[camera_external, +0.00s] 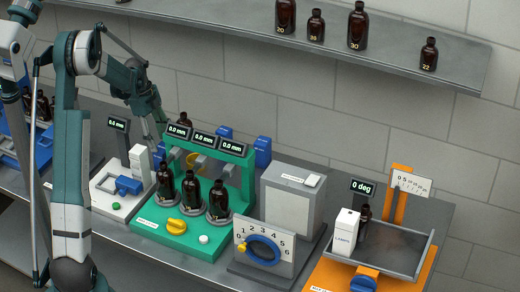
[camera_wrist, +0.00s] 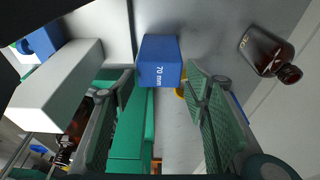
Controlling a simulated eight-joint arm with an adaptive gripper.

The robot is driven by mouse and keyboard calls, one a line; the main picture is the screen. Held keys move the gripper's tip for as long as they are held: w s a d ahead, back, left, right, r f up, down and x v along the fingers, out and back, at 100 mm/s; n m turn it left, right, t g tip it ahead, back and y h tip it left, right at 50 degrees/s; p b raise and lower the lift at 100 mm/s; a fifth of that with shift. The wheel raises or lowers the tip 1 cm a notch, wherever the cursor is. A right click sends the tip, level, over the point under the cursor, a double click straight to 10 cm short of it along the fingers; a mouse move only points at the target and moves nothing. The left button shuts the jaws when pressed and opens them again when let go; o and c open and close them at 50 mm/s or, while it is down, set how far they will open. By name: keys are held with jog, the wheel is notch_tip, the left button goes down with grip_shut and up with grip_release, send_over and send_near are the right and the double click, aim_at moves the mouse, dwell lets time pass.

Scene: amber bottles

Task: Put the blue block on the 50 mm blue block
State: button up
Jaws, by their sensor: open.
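A blue block (camera_wrist: 160,62) marked "70 mm" shows in the wrist view, beyond and between the fingers of my gripper (camera_wrist: 160,82). My gripper is open, with no object held; I cannot tell its exact distance from the block. In the external view one blue block (camera_external: 263,152) stands behind the green stand at its right, and another blue piece (camera_external: 225,132) shows above the displays. Their lower parts are hidden and no size marks are readable there. I cannot make out a 50 mm mark. In the external view my gripper (camera_external: 158,128) is partly hidden behind the stand.
The green stand (camera_external: 160,229) with displays holds several amber bottles. A white device (camera_external: 112,211) stands left of it, a grey box (camera_external: 288,201) and an orange tilt device (camera_external: 330,271) right. An amber bottle (camera_wrist: 266,50) shows right in the wrist view. The shelf (camera_external: 230,30) holds bottles.

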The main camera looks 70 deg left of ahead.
aim_at(164, 147)
jog(key=shift+x, duration=2.4)
jog(key=shift+p+x, duration=0.5)
jog(key=shift+x, duration=2.05)
jog(key=shift+c, duration=0.4)
jog(key=c, duration=0.7)
jog(key=shift+r, duration=0.15)
notch_tip(164, 147, up, 18)
jog(key=shift+b, duration=0.4)
